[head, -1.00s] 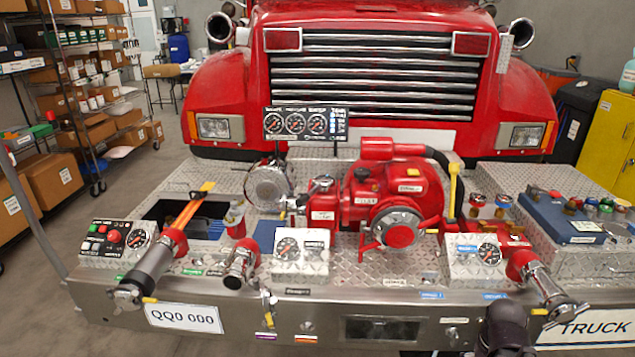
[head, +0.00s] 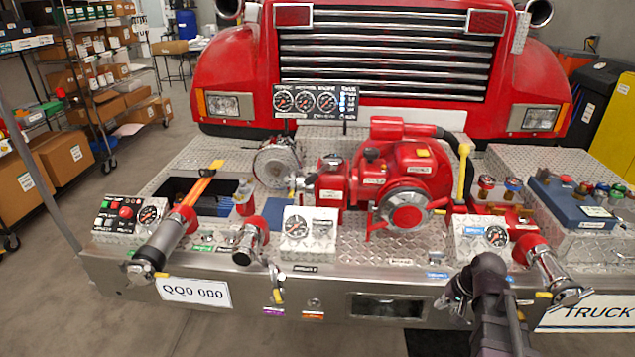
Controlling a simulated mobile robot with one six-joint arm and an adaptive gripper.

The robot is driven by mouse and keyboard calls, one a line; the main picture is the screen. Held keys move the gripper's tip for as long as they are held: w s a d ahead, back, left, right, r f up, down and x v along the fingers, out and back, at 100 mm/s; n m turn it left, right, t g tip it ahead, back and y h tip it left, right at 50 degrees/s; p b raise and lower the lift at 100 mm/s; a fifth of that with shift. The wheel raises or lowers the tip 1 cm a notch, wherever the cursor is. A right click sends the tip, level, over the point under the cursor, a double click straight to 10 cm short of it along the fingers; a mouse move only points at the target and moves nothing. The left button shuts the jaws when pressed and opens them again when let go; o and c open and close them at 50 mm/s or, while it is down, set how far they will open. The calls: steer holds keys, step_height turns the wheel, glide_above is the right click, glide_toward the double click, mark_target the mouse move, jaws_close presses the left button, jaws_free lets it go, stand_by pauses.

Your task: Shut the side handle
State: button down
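Several levers could be the side handle, and I cannot tell which one is meant. A yellow upright handle (head: 462,172) stands at the right of the red pump (head: 400,185). A small yellow-tipped lever (head: 277,290) hangs on the front face of the bumper, left of centre. The right hose outlet (head: 548,270) has a silver end with a yellow tab. My dark arm rises from the bottom edge, right of centre. Its end, with my gripper (head: 462,287), is in front of the bumper near a small silver fitting. The fingers are too dark and small to read.
The diamond-plate bumper (head: 345,262) spans the view in front of the red truck (head: 240,70). A left hose nozzle (head: 165,242) and a middle outlet (head: 250,240) project forward. Shelves with boxes stand at the left. Grey floor (head: 45,300) is free at lower left.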

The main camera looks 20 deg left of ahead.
mark_target(312, 182)
steer(key=w+a+r+m+y, duration=0.1)
steer(key=w+a+r+y, duration=0.3)
steer(key=a, duration=0.6)
steer(key=w+a+r+m+t+y+p, duration=0.1)
steer(key=w+a+r+y, duration=0.2)
steer(key=w+a+r, duration=0.4)
steer(key=w+a+r+t+y+p, duration=0.1)
steer(key=w+a+r+y, duration=0.3)
steer(key=a, duration=0.9)
steer(key=shift+w+a+r+m+y, duration=0.15)
steer(key=shift+w+r+m+y, duration=0.2)
steer(key=shift+w+r, duration=0.65)
steer(key=shift+w+f, duration=0.25)
steer(key=shift+f, duration=0.05)
steer(key=b+x, duration=0.2)
steer(key=x, duration=1.2)
steer(key=shift+w, duration=0.1)
steer(key=shift+m+t, duration=0.25)
steer(key=shift+t, duration=0.05)
